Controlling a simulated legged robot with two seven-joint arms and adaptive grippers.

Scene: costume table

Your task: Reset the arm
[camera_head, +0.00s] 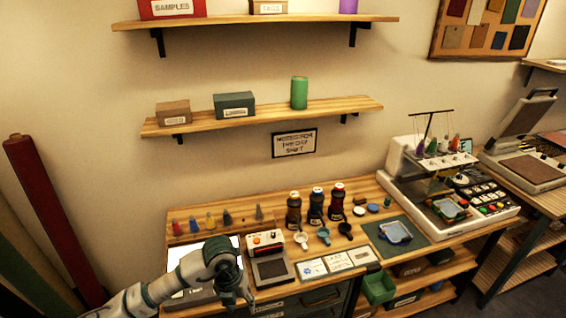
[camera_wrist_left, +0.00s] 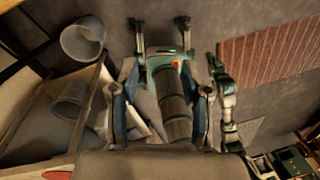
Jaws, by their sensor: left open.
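My left arm comes in from the lower left in the head view. I cannot make out my right gripper in either view.
The table (camera_head: 184,214) bears several dark bottles (camera_head: 315,206), scoops (camera_head: 324,235), cards (camera_head: 338,259) and a green mat (camera_head: 419,240). An embroidery machine (camera_head: 420,175) stands at the right. A green bin (camera_head: 378,287) is below. Wall shelves (camera_head: 345,105) hang above. Red roll (camera_head: 50,205) leans left.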

